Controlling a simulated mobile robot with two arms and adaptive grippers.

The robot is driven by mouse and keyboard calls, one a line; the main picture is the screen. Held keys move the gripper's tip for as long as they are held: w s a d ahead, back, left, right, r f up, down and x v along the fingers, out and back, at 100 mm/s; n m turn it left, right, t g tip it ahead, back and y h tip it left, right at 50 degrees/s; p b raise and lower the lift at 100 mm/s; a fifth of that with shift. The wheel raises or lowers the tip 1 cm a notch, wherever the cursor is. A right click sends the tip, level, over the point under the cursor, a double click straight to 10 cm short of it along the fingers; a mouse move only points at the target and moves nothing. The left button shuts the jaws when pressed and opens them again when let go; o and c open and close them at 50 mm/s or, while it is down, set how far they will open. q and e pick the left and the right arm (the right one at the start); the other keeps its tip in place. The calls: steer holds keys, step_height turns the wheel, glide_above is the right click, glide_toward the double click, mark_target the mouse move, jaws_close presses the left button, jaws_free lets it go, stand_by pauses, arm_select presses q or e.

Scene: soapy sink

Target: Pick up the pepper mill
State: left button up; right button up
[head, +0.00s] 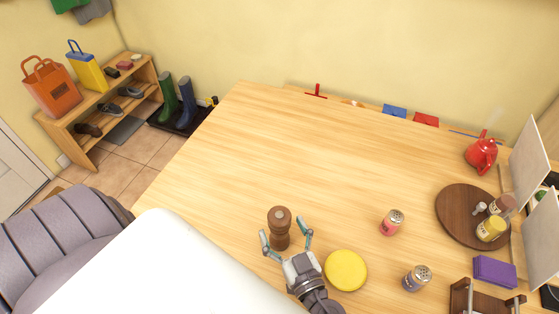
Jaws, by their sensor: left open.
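The brown wooden pepper mill (280,222) stands upright on the wooden table, just left of the lower middle in the head view. My left gripper (286,236) comes in from below with its fingers spread, one on each side of the mill. I cannot tell whether the fingers touch it. The jaws are open. My right gripper is not in view.
A yellow round disc (346,270) lies close right of the gripper. A pink-labelled shaker (392,222) and a purple-labelled shaker (416,278) stand farther right. A round dark board (453,218) holds jars. The table (260,140) beyond the mill is clear.

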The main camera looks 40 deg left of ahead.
arm_select(q)
steer(key=shift+x, duration=1.15)
jaws_close()
